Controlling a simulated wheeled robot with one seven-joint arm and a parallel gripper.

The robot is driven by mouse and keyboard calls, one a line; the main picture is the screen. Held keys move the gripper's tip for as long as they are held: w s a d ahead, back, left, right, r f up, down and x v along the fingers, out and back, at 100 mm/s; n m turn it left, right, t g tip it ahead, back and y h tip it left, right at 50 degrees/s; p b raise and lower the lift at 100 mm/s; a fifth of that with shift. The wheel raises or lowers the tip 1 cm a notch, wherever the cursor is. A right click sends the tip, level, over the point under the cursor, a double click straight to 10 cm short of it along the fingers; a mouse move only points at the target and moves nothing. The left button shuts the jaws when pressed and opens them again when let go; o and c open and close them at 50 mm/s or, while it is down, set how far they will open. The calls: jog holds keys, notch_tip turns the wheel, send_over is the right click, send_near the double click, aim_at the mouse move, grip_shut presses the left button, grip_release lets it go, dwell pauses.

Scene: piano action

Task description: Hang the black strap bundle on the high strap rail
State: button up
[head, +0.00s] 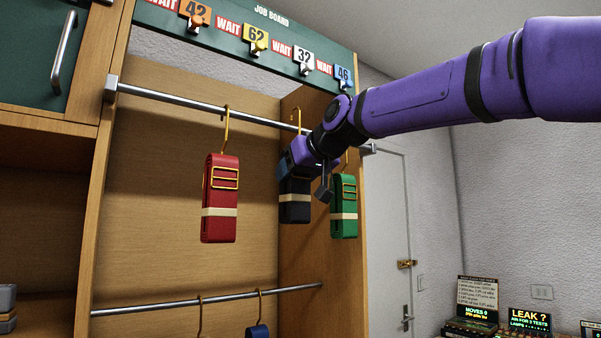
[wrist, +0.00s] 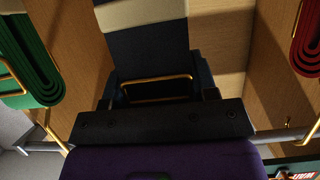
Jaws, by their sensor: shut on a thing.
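The black strap bundle (head: 295,207), with a beige band, hangs upright below the high strap rail (head: 190,104) between a red and a green bundle. My gripper (head: 297,178) is shut on its upper part. The bundle's brass hook (head: 298,117) rises to the rail's height, its top just above the bar. I cannot tell whether it rests on the rail. In the wrist view the black bundle (wrist: 145,50) fills the middle, with its brass buckle by my gripper (wrist: 157,100). The rail (wrist: 285,136) passes behind my gripper, which hides the hook there.
A red bundle (head: 220,197) hangs left on the same rail and a green bundle (head: 344,207) hangs close on the right. A lower rail (head: 230,297) carries more hooks, one with a blue bundle (head: 258,331). The wooden side panel (head: 310,245) stands close behind.

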jog(key=shift+w+a+f, duration=0.15)
jog(key=shift+w+f, duration=0.1)
jog(key=shift+f, duration=0.5)
jog(key=shift+w+a+f, duration=0.15)
jog(key=shift+w+f, duration=0.1)
jog(key=shift+f, duration=0.45)
jog(key=o, duration=1.1)
jog(key=shift+f, duration=0.1)
jog(key=v, duration=1.1)
jog(key=s+d+f+m+g+h, duration=0.2)
jog(key=s+d+f, duration=0.6)
jog(key=f, duration=0.3)
jog(key=s+d+f+m+g+h, duration=0.2)
jog(key=s+d+f, duration=0.5)
jog(key=f, duration=0.5)
jog(key=s+d+f+m+g+h, duration=0.2)
jog(key=s+d+f+h, duration=0.1)
jog(key=s+d+f, duration=0.5)
jog(key=s+f, duration=0.3)
jog(key=f, duration=0.1)
jog(key=shift+d+m, duration=0.3)
jog(key=shift+m, duration=0.1)
jog(key=shift+f, duration=0.15)
